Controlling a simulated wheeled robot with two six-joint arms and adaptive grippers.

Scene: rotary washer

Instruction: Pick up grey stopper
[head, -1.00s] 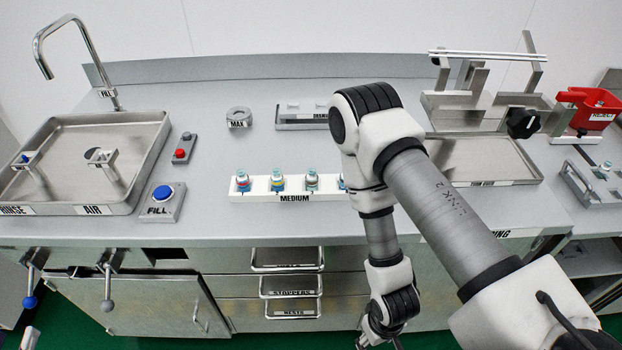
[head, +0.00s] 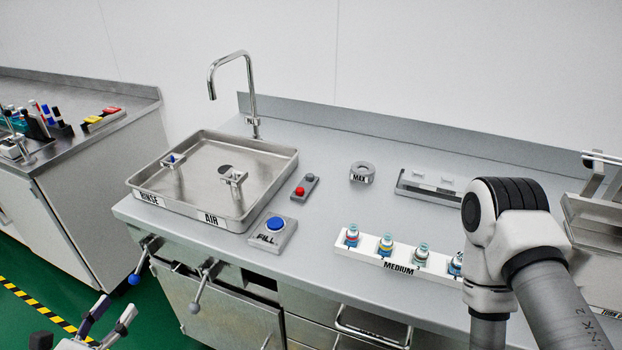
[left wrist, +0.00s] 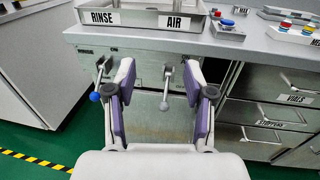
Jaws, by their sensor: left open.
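My left gripper (head: 108,318) shows at the lower left of the head view, open and empty, in front of the bench and below its top. In the left wrist view its two purple-padded fingers (left wrist: 160,75) stand apart, facing the cabinet front, with nothing between them. I cannot identify a grey stopper for certain. A dark grey round piece (head: 225,169) sits by a small holder in the steel basin (head: 262,197), on the AIR side; it may be the stopper. A drawer labelled STOPPERS (left wrist: 279,121) is in the left wrist view. My right gripper is out of frame.
Lever handles (head: 201,292) stick out from the bench front near my left gripper. A tap (head: 250,95) stands behind the basin. A FILL button (head: 273,232) and a MEDIUM rack (head: 373,259) with several vials stand to the right. A side bench (head: 60,165) stands at left.

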